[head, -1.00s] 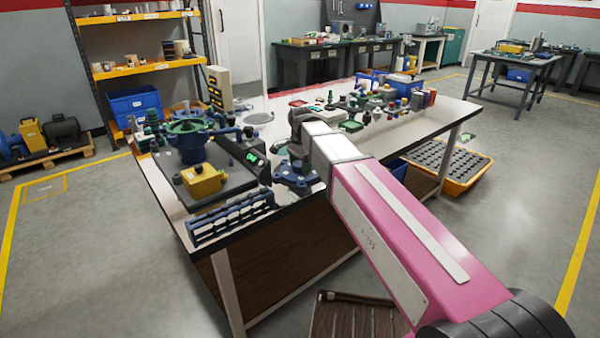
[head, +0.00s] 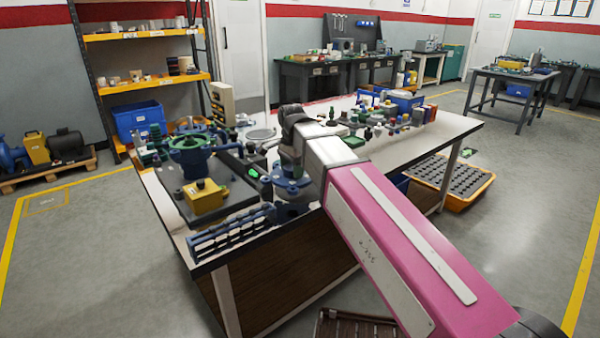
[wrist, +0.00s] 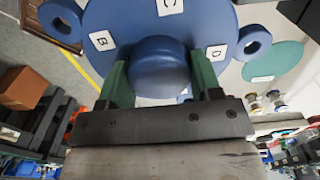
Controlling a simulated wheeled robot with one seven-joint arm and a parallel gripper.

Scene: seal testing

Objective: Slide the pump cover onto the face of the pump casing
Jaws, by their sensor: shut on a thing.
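My gripper (wrist: 160,78) is shut on the round boss of the blue pump cover (wrist: 115,20), with one green finger on each side of it. The cover's disc carries labels B, C and D and has side ears with holes; its upper part is cut off in the wrist view. In the head view the cover (head: 283,187) hangs at my gripper (head: 291,168) near the table's front edge, right of the black tester. The blue pump casing (head: 196,158) appears to be the round-flanged body left of it, apart from the cover. Its face is not clear.
A yellow box (head: 205,197) stands in front of the casing on a dark plate. Several small parts and a blue bin (head: 405,101) crowd the table's far right.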

